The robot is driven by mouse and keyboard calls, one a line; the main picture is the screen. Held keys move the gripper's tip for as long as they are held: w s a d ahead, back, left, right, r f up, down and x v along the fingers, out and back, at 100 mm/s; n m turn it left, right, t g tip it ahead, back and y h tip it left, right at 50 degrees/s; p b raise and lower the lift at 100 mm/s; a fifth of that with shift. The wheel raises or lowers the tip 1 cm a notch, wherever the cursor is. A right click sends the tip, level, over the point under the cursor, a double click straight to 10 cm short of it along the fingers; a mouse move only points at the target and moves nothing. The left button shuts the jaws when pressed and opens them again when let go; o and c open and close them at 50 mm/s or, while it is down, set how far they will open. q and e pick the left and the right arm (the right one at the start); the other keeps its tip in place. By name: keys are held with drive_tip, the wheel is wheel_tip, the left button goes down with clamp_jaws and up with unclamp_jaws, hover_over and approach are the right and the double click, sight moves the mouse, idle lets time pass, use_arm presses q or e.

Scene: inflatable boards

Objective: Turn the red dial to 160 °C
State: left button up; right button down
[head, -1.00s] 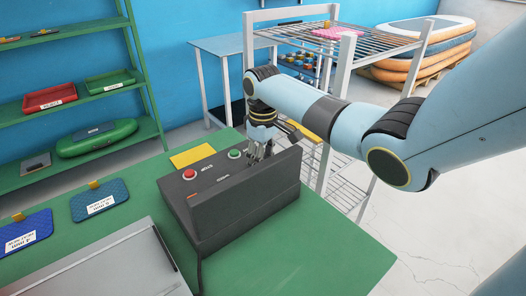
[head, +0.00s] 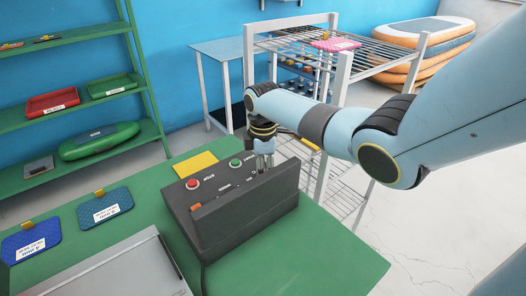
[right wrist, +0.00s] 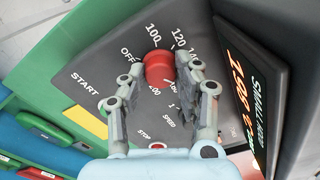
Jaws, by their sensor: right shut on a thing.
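The red dial (right wrist: 158,67) sits on the dark panel of the control box (head: 245,221). In the right wrist view, printed marks including OFF, 100 and 120 ring it; others are partly hidden by the fingers. My right gripper (right wrist: 164,76) is shut on the dial, one finger on each side. In the head view the same gripper (head: 264,163) reaches down onto the box's panel, and the dial is hidden there. A display (right wrist: 244,85) with orange characters faces sideways in the wrist view; I cannot read it surely. My left gripper is not in view.
A red button (head: 193,183) and a green button (head: 236,162) sit on the same panel. The box stands on a green table (head: 335,258) with blue pads (head: 105,207) at left and a grey case (head: 110,277) in front. A wire rack (head: 375,60) stands behind my right arm.

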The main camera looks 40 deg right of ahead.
drive_tip(key=shift+w+n, duration=0.1)
drive_tip(key=shift+n, duration=0.4)
drive_tip(key=c, duration=0.9)
unclamp_jaws()
drive_tip(key=shift+c, duration=0.2)
wheel_tip(320, 180, up, 12)
